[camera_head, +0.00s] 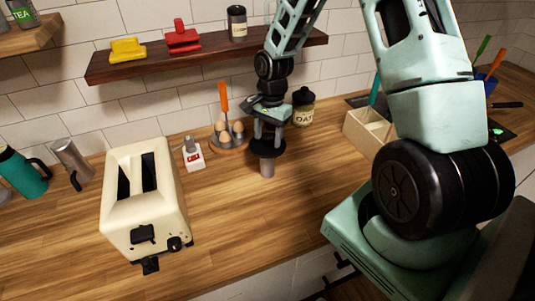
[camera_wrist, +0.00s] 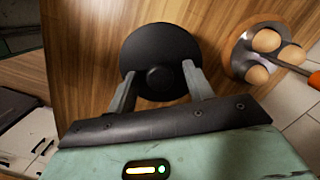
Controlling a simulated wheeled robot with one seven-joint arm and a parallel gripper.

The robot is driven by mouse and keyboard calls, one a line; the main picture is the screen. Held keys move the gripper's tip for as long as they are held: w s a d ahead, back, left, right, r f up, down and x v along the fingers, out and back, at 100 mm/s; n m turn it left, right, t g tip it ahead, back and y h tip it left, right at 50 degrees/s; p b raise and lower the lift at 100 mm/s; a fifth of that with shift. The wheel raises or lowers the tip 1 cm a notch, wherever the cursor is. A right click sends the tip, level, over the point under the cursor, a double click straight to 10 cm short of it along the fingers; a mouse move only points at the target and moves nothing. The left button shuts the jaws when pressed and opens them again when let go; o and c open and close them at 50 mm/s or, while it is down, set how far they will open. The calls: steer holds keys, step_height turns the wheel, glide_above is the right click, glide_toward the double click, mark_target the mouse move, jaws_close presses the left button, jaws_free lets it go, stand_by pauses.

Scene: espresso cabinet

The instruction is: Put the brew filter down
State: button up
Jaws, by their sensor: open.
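The brew filter (camera_head: 267,169) is a dark, wide round disc above a narrower grey cylinder, upright on the wooden counter in the head view. In the wrist view its black disc (camera_wrist: 160,40) with a round central knob shows from above, and the lower part is hidden. My gripper (camera_head: 268,135) is directly above it, pointing down. In the wrist view the two grey fingers of my gripper (camera_wrist: 160,74) are spread on either side of the knob, with gaps between them and it. My gripper is open.
An egg holder (camera_head: 230,147) with a orange-handled tool and a dark jar (camera_head: 303,108) stand close behind the filter. A small white-and-red item (camera_head: 193,157) and a cream toaster (camera_head: 143,210) are left. A wooden box (camera_head: 366,132) is right. The counter's front middle is clear.

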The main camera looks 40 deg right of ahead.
jaws_close()
steer(key=shift+r, duration=0.15)
